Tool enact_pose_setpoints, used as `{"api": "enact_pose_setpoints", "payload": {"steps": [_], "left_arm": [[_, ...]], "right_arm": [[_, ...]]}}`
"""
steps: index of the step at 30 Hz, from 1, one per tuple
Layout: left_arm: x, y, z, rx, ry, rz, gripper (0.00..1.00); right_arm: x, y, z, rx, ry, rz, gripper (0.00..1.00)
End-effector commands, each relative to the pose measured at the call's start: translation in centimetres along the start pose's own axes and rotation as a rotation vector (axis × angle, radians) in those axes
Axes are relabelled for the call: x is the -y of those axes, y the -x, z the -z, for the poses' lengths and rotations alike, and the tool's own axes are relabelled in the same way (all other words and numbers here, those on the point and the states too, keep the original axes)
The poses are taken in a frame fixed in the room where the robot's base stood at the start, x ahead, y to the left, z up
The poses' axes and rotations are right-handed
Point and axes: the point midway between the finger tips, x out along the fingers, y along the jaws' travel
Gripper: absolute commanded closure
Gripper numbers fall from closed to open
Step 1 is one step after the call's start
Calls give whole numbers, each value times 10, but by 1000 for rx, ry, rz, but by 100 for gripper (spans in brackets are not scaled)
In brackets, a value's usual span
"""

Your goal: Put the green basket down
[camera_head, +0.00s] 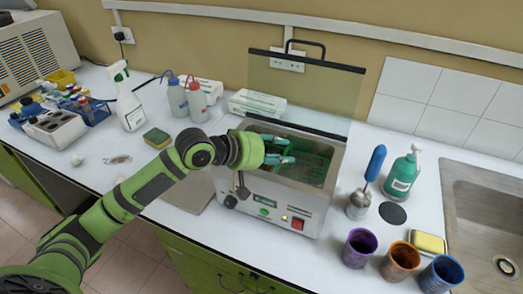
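The green basket (310,163) is a dark green mesh basket inside the open tank of the metal bath (262,214). Its lower part is hidden in the tank. My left gripper (284,150) reaches in from the left over the tank's left side, with its teal fingers at the basket's left part. The two fingers show one above the other, but whether they are closed on a part of the basket cannot be made out. My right gripper is not in view.
The bath's clear lid (305,85) stands raised behind the tank. Right of the bath are a blue-handled tool (374,165), a green pump bottle (402,173), several coloured cups (359,248) and a sink (490,225). Wash bottles (196,100) and a spray bottle (128,105) stand left.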

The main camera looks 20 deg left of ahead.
Motion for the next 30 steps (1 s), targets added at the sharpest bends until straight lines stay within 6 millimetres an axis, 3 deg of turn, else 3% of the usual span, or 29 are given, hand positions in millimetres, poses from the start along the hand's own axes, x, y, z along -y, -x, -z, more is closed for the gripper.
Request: {"api": "enact_pose_setpoints", "payload": {"steps": [1, 15, 21, 30], "left_arm": [[-7, 5, 5, -7, -5, -6, 64], [0, 101, 2, -3, -2, 2, 64], [-3, 118, 2, -2, -1, -1, 64], [-5, 122, 3, -2, -2, -4, 64]], "right_arm": [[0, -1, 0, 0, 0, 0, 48], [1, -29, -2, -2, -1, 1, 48], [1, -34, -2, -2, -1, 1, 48], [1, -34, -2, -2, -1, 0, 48]]}}
